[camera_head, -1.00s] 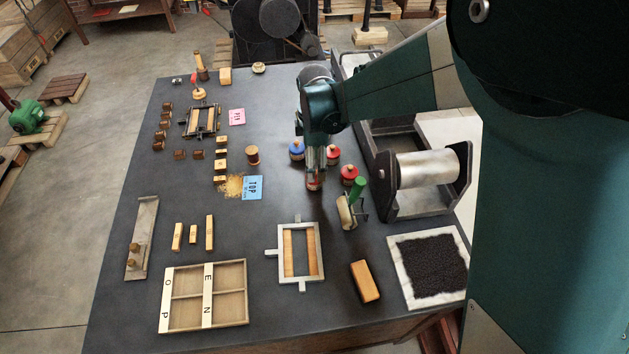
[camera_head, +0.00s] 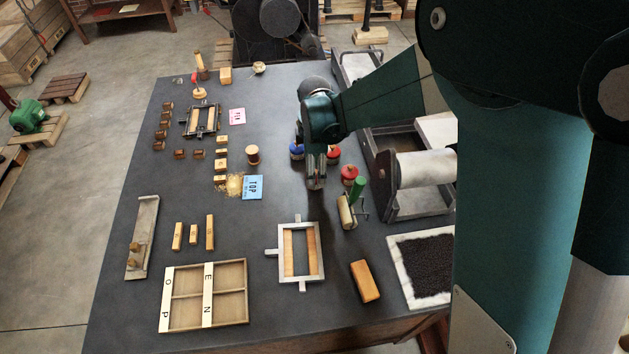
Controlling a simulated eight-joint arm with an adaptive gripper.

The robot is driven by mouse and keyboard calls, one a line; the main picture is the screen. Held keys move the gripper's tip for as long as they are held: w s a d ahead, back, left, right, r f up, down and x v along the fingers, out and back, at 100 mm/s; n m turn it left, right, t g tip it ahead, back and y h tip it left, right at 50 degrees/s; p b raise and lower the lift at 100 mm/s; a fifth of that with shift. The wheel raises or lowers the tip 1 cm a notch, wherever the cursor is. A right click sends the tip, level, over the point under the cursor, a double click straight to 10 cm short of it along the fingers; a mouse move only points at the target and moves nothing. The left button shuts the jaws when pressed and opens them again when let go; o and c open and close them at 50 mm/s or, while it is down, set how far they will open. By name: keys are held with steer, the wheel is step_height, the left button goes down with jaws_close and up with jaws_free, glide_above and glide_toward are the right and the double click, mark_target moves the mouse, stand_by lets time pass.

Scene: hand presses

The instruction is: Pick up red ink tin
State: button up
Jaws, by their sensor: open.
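Two red-topped ink tins stand on the dark table right of my gripper (camera_head: 317,181). One red tin (camera_head: 334,155) is just behind and right of the fingers; the other red tin (camera_head: 350,174) is a little nearer and further right. A blue-topped tin (camera_head: 297,151) stands left of my wrist. My gripper points down, open, with its fingertips low over or at the table between these tins. The fingers and wrist cover the spot beneath, so I cannot tell what lies between the fingertips.
A press with a pale cylinder (camera_head: 425,170) is at right. A metal frame (camera_head: 300,255) and a wooden block (camera_head: 365,281) are nearer. A wooden spool (camera_head: 252,154) is left; the table between is clear.

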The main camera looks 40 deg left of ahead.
steer(key=shift+a+f, duration=0.1)
steer(key=shift+f, duration=2.15)
steer(key=c, duration=1.4)
